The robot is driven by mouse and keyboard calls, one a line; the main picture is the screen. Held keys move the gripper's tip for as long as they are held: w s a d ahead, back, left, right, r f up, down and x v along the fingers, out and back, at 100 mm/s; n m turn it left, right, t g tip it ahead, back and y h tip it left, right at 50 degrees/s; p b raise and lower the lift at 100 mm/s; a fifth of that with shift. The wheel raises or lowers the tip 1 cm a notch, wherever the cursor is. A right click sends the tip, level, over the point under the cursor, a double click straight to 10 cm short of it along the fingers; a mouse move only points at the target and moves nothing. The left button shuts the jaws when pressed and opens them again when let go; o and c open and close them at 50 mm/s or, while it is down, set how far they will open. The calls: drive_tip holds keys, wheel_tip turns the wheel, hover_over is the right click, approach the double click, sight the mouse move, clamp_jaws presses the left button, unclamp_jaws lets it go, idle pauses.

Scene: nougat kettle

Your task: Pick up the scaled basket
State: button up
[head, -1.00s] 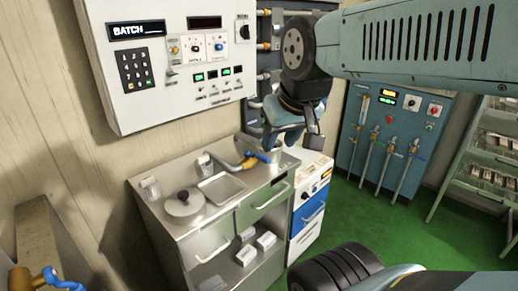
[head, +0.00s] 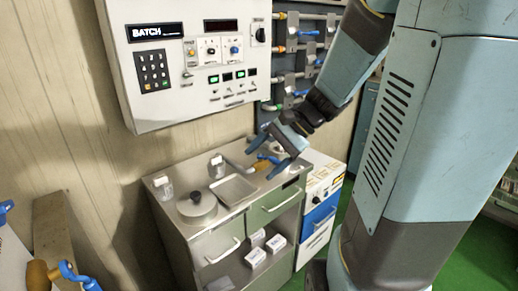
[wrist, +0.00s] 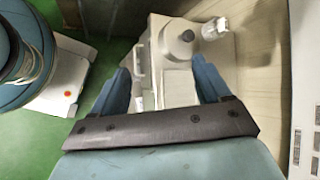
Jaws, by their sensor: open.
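I cannot make out a thing that is clearly the scaled basket. A shallow rectangular metal tray (head: 233,190) sits on the steel counter, right of a round lidded pot (head: 197,207). My gripper (head: 270,156) is open above the right back part of the counter, its blue fingers pointing down and left.
A clear jar (head: 163,188) and another small jar (head: 217,166) stand on the counter's back edge. The wall control panel (head: 195,70) hangs above. A white and blue cabinet (head: 320,200) stands right of the counter. White boxes (head: 256,256) lie on the lower shelf.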

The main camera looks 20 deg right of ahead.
drive_tip(key=w+d+f+m+t+y, duration=0.4)
drive_tip(key=w+d+f+m+t, duration=0.15)
drive_tip(key=w+d+m, duration=0.4)
drive_tip(key=w+d+f+m+t+h, duration=0.2)
drive_tip(key=d+f+m+t+h, duration=0.15)
drive_tip(key=d+m+t, duration=0.35)
drive_tip(key=w+d+f+m+t+h, duration=0.25)
drive_tip(key=d+f+m, duration=0.25)
drive_tip(key=d, duration=0.4)
drive_tip(key=x, duration=0.9)
drive_tip(key=w+a, duration=0.2)
drive_tip(key=w, duration=0.1)
drive_tip(key=shift+a+f, duration=0.1)
drive_tip(key=shift+f, duration=0.05)
drive_tip(key=shift+w+a+r, duration=0.25)
drive_tip(key=shift+w+r, duration=0.1)
drive_tip(key=shift+w, duration=0.05)
drive_tip(key=shift+w+a+f, duration=0.1)
drive_tip(key=shift+w+f, duration=0.2)
drive_tip(key=shift+w, duration=0.2)
drive_tip(key=shift+s, duration=0.15)
drive_tip(key=shift+c, duration=0.3)
drive_tip(key=shift+s, duration=0.1)
drive_tip(key=c, duration=1.1)
